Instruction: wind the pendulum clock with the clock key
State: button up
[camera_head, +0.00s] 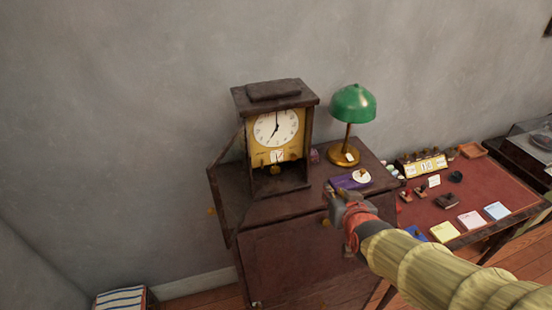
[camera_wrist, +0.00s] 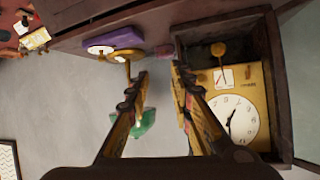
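The pendulum clock (camera_head: 276,128) stands on the dark cabinet, with a white dial and a brass pendulum bob (camera_head: 275,170). Its framed door (camera_head: 222,185) hangs open on the left. My gripper (camera_head: 338,203) is to the right of the clock, near the cabinet's front edge and apart from the clock. In the wrist view its fingers (camera_wrist: 159,72) are apart with nothing seen between them.
A green lamp (camera_head: 352,104) stands right of the clock. A small pink object (camera_head: 314,156) sits by the clock. The desk (camera_head: 465,190) at right holds stamps, pads and a yellow calendar (camera_head: 425,165).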

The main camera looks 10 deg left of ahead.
jog(key=w+a+n+t+y+p, duration=0.1)
jog(key=w+a+t+y+p, duration=0.15)
jog(key=a, duration=0.85)
jog(key=n+t+y+p, duration=0.1)
jog(key=y+p, duration=0.2)
send_near(262, 163)
jog(key=x, duration=0.7)
jog(key=shift+w+r, duration=0.2)
jog(key=shift+w, duration=0.15)
jog(key=shift+c, duration=0.4)
grip_shut()
